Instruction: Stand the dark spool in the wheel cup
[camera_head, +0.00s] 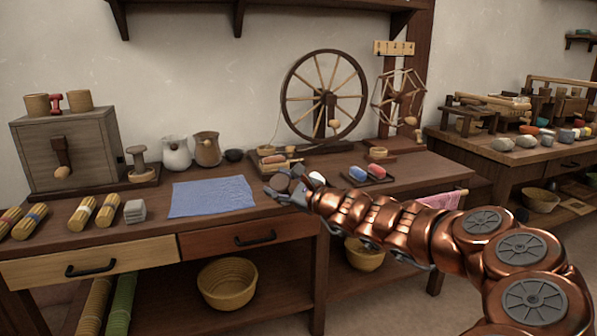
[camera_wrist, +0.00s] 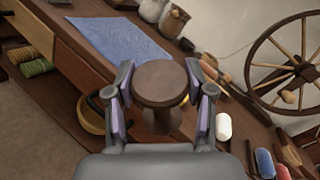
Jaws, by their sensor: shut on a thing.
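The dark spool (camera_wrist: 160,84) is brown, with a wide round flange facing the wrist camera and a narrower stem behind it. My gripper (camera_wrist: 159,98) is shut on it, one finger on each side. In the head view my gripper (camera_head: 285,190) holds the spool (camera_head: 281,183) over the bench's front edge, right of the blue cloth. The large spinning wheel (camera_head: 324,96) stands at the back. A small round wooden cup (camera_head: 377,152) is right of its base; I cannot tell whether this is the wheel cup. My arm hides part of the bench.
A blue cloth (camera_head: 212,196) lies left of my gripper. A dark tray (camera_head: 379,181) holds red and blue rolls. A white oval thing (camera_wrist: 223,126) lies right of my gripper. A basket (camera_head: 228,283) sits below.

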